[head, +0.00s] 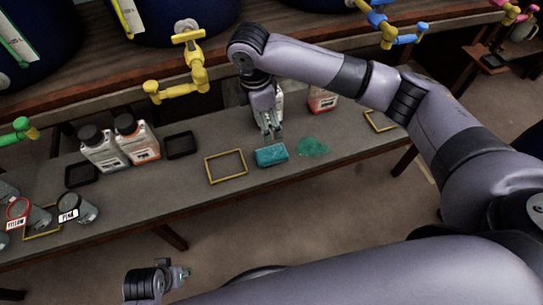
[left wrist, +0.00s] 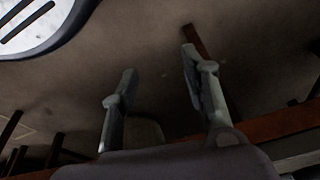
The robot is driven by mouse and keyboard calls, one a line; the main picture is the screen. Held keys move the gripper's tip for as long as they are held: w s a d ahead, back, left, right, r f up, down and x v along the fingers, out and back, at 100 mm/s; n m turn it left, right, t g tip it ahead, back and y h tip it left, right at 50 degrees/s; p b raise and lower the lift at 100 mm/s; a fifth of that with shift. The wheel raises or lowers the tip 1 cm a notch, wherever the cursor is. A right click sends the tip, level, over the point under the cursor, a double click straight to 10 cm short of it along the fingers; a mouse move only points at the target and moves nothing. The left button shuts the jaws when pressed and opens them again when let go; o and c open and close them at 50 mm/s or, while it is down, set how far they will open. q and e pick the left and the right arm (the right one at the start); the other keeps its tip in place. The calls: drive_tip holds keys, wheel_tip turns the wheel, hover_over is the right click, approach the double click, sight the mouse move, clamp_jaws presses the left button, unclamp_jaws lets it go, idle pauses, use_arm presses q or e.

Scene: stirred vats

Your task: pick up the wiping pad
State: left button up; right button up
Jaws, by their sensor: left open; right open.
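The wiping pad (head: 271,155) is a teal block lying on the grey bench (head: 215,195), between a yellow square frame and a green spill. My right gripper (head: 272,132) is open, pointing down just behind and above the pad; whether it touches the pad I cannot tell. My left gripper (head: 180,274) is at the bottom of the head view, in front of the bench and away from the pad. In the left wrist view its two fingers (left wrist: 158,95) are apart with nothing between them.
The green spill (head: 313,146) lies right of the pad. Yellow frames (head: 226,180) lie on the bench. White bottles (head: 103,150) and black trays (head: 180,145) stand left. A bottle (head: 321,99) is behind the right arm. Yellow taps (head: 190,62) overhang the bench.

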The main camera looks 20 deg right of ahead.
drive_tip(key=b, duration=0.3)
hover_over(272, 153)
drive_tip(key=f, duration=1)
drive_tip(key=shift+s+a, duration=0.2)
drive_tip(key=shift+a, duration=0.2)
drive_tip(key=shift+f, duration=0.6)
drive_tip(key=shift+w+d+f+b, duration=0.15)
drive_tip(key=shift+f+b, duration=0.25)
drive_tip(key=shift+f, duration=0.75)
drive_tip(key=shift+w+d+f+b, duration=0.1)
drive_tip(key=shift+f+b, duration=0.3)
drive_tip(key=shift+f, duration=0.75)
use_arm(q)
drive_tip(key=w+v, duration=0.1)
drive_tip(key=v, duration=1)
drive_tip(key=shift+r+t, duration=0.25)
drive_tip(key=shift+t, duration=0.15)
drive_tip(key=shift+w+a, duration=0.1)
drive_tip(key=shift+w, duration=0.05)
use_arm(e)
drive_tip(key=shift+s, duration=0.1)
drive_tip(key=c, duration=1)
drive_tip(key=shift+r, duration=0.1)
